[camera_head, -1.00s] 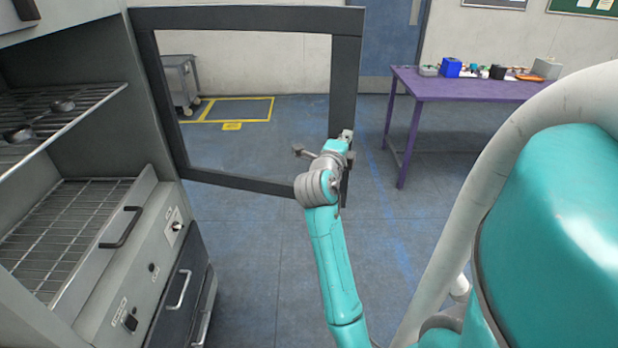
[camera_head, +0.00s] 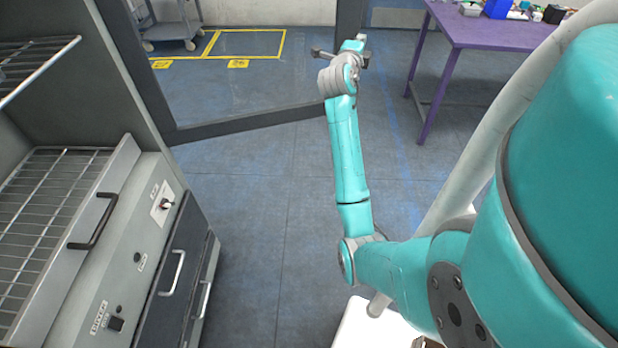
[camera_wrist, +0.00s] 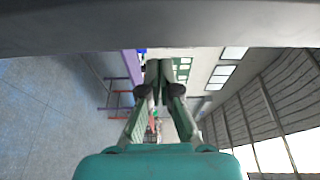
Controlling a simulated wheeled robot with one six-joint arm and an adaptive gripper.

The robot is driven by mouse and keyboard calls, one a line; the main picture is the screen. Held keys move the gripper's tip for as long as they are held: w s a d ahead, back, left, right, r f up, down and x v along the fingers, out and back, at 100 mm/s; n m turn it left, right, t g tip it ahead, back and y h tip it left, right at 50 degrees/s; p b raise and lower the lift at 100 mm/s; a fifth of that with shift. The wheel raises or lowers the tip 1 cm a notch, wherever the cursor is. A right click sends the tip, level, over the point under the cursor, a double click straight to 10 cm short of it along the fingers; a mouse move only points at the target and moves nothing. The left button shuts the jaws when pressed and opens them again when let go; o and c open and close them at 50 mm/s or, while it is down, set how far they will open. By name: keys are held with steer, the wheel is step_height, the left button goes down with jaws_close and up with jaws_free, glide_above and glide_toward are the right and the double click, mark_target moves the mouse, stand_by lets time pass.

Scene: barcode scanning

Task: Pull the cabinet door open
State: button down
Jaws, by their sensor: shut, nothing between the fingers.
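The cabinet door (camera_head: 240,122) is a dark frame around a clear pane. It stands swung wide open from the cabinet (camera_head: 138,235) at the left of the head view, and its top is cut off. My gripper (camera_head: 361,48) overlaps the door's free right post in the head view; I cannot tell whether they touch. In the wrist view the fingers of my gripper (camera_wrist: 160,68) are together with nothing between them. A broad dark bar (camera_wrist: 160,25), probably part of the door frame, crosses the top of that view.
A purple table (camera_head: 480,32) with small items stands at the upper right. A grey cart (camera_head: 178,30) and yellow floor marking (camera_head: 245,57) show through the door pane. Wire racks (camera_head: 50,205) and drawers (camera_head: 178,268) are at the left. The blue floor (camera_head: 260,215) between is clear.

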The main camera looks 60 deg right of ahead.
steer(key=shift+w+d+n+t, duration=0.3)
steer(key=shift+w+d+t, duration=0.2)
steer(key=shift+w+d, duration=0.45)
steer(key=shift+s+d, duration=0.1)
steer(key=s+a, duration=0.8)
steer(key=s, duration=0.3)
steer(key=shift+a, duration=0.4)
